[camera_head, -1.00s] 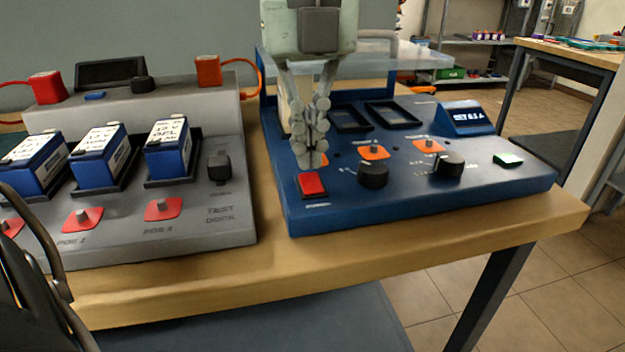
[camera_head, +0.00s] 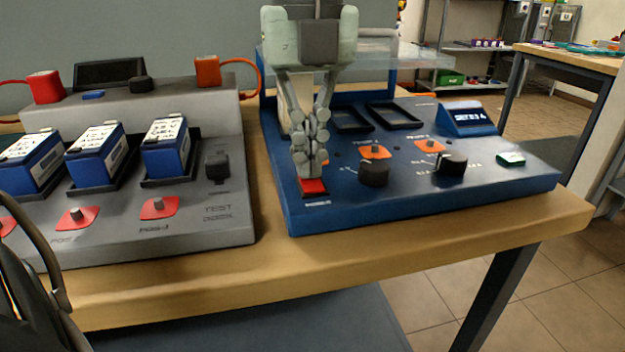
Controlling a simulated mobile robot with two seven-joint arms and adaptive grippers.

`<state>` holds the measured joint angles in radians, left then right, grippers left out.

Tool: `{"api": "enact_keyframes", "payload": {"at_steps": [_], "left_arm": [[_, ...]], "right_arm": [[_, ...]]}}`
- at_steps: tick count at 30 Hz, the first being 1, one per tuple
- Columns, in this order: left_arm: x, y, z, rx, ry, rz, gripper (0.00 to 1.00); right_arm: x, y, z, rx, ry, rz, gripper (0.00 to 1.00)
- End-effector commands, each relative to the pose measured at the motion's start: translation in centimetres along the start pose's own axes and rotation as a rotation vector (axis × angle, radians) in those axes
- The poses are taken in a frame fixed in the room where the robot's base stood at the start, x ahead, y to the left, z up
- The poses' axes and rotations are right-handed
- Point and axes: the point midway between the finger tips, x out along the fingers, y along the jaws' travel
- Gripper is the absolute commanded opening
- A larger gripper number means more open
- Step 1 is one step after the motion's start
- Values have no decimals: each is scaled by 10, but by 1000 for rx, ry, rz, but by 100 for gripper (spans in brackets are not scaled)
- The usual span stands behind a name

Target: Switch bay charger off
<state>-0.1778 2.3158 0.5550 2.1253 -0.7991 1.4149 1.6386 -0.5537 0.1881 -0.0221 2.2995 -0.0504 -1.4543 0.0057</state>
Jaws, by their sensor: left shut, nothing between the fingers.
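The blue charger unit (camera_head: 440,190) stands at the right end of the wooden bench. It has two dark bays, two black knobs and a small display (camera_head: 467,117). Its red rocker switch (camera_head: 313,187) is at the front left corner. My left gripper (camera_head: 310,174) comes down from above with its fingers shut and empty. The fingertips are at the upper part of the switch and cover it; whether they touch or press it I cannot tell. The lower red face of the switch still shows.
A grey test dock (camera_head: 215,225) with several blue batteries stands close on the left. The bench's front edge (camera_head: 420,243) is bare. A clear raised cover (camera_head: 420,57) stands behind the charger. Another table (camera_head: 570,58) and shelves are farther back.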

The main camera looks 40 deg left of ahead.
Motion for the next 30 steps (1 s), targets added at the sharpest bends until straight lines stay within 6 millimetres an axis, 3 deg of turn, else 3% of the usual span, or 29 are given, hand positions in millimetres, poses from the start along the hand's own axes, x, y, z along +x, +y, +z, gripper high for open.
{"api": "enact_keyframes", "payload": {"at_steps": [11, 30], "left_arm": [[0, 0, 0, 0, 0, 1, 0], [-52, 0, 0, 0, -1, 0, 0]], "right_arm": [[0, 0, 0, 0, 0, 0, 40], [-30, 6, -9, 0, 0, 0, 40]]}}
